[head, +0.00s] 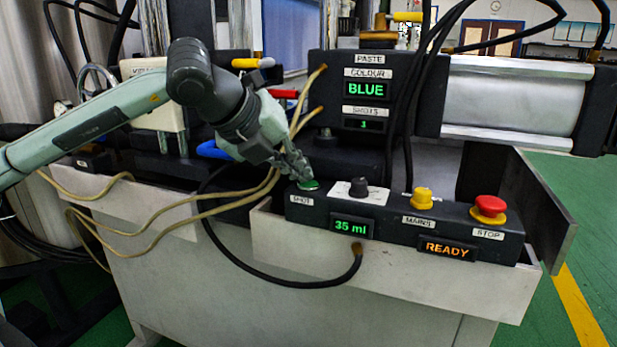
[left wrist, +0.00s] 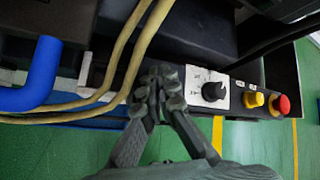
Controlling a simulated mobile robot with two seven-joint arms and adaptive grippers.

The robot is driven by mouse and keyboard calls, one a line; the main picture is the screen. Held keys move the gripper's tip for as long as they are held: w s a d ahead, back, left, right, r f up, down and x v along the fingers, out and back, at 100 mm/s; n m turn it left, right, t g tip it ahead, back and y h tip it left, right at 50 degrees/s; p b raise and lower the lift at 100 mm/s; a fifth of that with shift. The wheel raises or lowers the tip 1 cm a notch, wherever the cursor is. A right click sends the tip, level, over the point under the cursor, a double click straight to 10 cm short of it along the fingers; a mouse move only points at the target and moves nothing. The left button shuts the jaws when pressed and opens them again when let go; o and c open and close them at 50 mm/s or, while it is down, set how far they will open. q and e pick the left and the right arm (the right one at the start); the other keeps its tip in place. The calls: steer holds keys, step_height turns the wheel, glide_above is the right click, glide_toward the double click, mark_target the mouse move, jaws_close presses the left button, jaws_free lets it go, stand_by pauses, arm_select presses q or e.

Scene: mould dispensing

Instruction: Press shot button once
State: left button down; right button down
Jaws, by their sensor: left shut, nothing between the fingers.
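The green shot button (head: 308,184) sits at the left end of the black control box, above a label reading SHOT. My left gripper (head: 303,178) is shut and empty, with its fingertips right at the button in the head view. Whether they touch it I cannot tell. In the left wrist view my closed fingertips (left wrist: 160,80) hide the button, beside the black dial (left wrist: 213,91). The displays read BLUE (head: 366,90), SHOTS 3 (head: 363,125), 35 ml (head: 351,227) and READY (head: 447,249). My right gripper is not in view.
On the same box stand a black dial (head: 358,187), a yellow mains knob (head: 422,198) and a red stop button (head: 489,208). Beige hoses (head: 165,212) and a black cable (head: 280,284) hang near my left arm. A blue hose (left wrist: 40,75) lies left in the wrist view.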

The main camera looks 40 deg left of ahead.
arm_select(q)
steer(key=shift+d+f, duration=0.1)
stand_by(0.3)
step_height(320, 180, up, 6)
steer(key=p, duration=0.5)
steer(key=shift+r+p, duration=0.25)
steer(key=shift+p, duration=0.15)
steer(key=shift+f, duration=0.1)
stand_by(0.3)
